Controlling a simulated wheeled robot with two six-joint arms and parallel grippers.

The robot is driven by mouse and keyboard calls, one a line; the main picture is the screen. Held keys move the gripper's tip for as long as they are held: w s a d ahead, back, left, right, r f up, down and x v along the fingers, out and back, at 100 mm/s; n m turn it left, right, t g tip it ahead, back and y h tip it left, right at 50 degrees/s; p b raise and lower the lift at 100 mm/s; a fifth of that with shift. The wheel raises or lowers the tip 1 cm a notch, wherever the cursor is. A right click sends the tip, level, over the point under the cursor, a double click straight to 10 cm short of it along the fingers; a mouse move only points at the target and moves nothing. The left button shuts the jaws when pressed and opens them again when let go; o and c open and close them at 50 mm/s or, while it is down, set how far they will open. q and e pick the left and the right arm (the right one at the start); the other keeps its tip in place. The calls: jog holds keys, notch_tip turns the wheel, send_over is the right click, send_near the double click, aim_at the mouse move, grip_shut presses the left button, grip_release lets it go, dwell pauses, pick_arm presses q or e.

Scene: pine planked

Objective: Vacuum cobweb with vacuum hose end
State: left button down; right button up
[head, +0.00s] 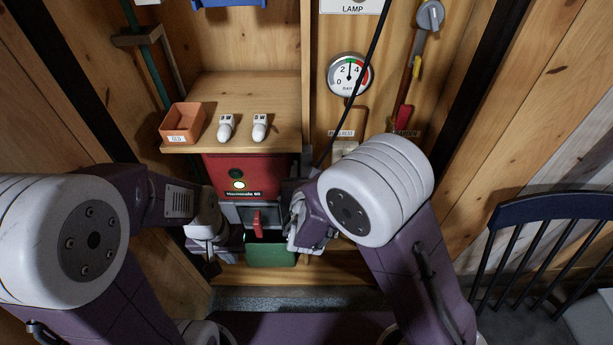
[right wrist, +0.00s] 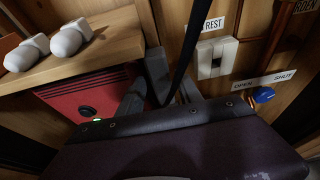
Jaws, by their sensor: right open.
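No cobweb shows in either view, and I cannot make out a vacuum hose end for certain. A thin black hose or cord (head: 374,52) hangs from the top of the head view down to my right gripper (head: 298,180). In the right wrist view the black hose or cord (right wrist: 196,42) runs down between the fingers of my right gripper (right wrist: 168,88), which is open; I cannot tell whether it touches them. My left gripper (head: 210,264) is low beside the red heater, small and partly hidden by its wrist; its jaws are unclear.
A red heater (head: 230,165) stands below a wooden shelf (head: 197,144) holding an orange tray (head: 182,122) and two white pieces. A green bin (head: 270,254) sits beneath. A gauge (head: 350,74) and red lever (head: 403,117) are on the wall. A dark chair (head: 550,207) stands right.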

aim_at(306, 162)
jog(key=x, duration=0.5)
